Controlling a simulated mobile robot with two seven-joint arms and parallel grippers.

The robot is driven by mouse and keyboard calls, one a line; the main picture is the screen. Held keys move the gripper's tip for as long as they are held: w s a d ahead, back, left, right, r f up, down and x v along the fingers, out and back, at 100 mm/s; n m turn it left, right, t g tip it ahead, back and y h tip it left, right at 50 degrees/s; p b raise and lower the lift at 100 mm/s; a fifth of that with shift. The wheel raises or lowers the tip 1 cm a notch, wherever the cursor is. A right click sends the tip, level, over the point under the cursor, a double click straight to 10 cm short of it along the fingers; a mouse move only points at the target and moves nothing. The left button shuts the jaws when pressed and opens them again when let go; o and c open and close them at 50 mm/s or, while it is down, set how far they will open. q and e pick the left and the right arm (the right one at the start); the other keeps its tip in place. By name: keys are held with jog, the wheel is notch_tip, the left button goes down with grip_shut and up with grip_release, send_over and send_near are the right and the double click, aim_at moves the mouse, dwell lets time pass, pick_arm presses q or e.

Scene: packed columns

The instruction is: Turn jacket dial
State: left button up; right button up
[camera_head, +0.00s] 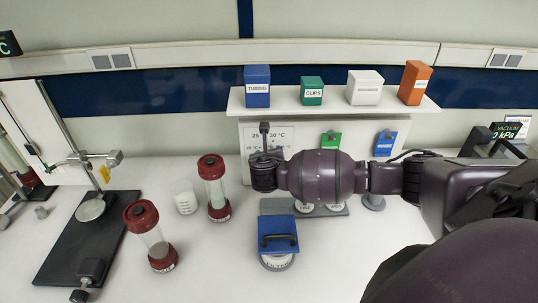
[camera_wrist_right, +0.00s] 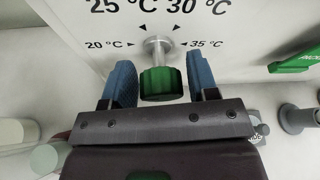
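The jacket dial (camera_wrist_right: 160,82) is a green knob on a short silver stem, standing out from a white panel (camera_wrist_right: 75,50) marked 20, 25, 30 and 35 °C with small black arrows. My right gripper (camera_wrist_right: 161,72) is open, its two blue-padded fingers on either side of the dial with a visible gap at each side. In the head view my right gripper (camera_head: 265,140) is in front of the same panel (camera_head: 247,137), and it hides the dial there. My left gripper is not in view.
A shelf (camera_head: 300,104) above carries blue, green, white and orange boxes. Two red-capped glass columns (camera_head: 214,188) (camera_head: 150,235) and a white beaker (camera_head: 185,197) stand to the left. A blue-topped filter (camera_head: 277,240) stands in front.

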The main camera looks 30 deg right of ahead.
jog(key=c, duration=0.7)
